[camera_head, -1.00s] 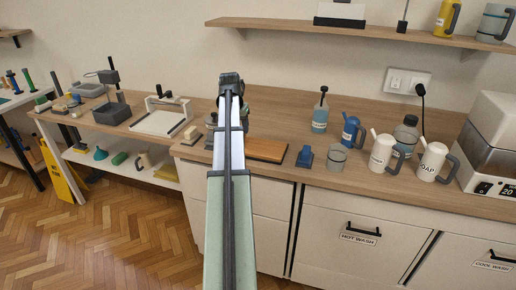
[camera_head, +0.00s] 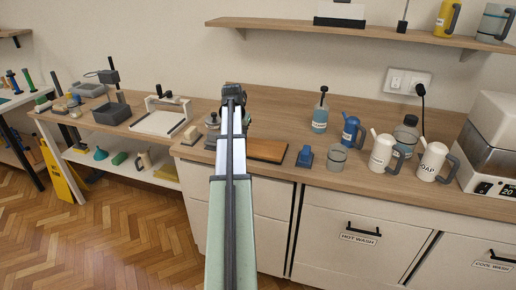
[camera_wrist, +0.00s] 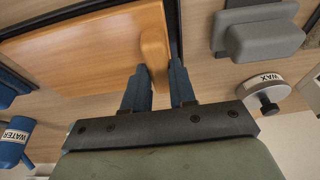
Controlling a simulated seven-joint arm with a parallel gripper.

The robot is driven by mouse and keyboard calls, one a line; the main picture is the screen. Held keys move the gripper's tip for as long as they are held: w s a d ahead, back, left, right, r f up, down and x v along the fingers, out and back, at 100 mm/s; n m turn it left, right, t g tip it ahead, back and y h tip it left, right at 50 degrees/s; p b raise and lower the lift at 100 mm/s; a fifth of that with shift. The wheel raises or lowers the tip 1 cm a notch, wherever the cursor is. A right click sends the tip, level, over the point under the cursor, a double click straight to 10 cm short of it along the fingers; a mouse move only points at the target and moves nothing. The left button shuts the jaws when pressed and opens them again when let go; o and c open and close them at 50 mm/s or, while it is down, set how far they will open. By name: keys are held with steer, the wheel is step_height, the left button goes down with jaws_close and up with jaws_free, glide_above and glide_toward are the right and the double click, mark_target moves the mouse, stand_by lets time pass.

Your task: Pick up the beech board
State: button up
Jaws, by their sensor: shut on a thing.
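The beech board (camera_head: 266,150), a flat orange-brown piece of wood, lies on the counter just right of my arm in the head view. In the wrist view the board (camera_wrist: 85,52) fills the upper left, with a raised rounded block (camera_wrist: 153,38) along its right end. My gripper (camera_wrist: 160,76) is shut on this raised end, one blue finger on each side of it. In the head view my own arm hides the fingers and the board's left end. I cannot see any gap between board and counter.
A grey block (camera_wrist: 262,40) and a jar labelled WAX (camera_wrist: 264,90) stand close to the gripper in the wrist view. In the head view a small blue object (camera_head: 305,156), a clear beaker (camera_head: 337,157) and several jugs stand right of the board. A shelf (camera_head: 350,34) hangs above.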

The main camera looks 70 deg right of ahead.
jaws_close()
stand_by(0.4)
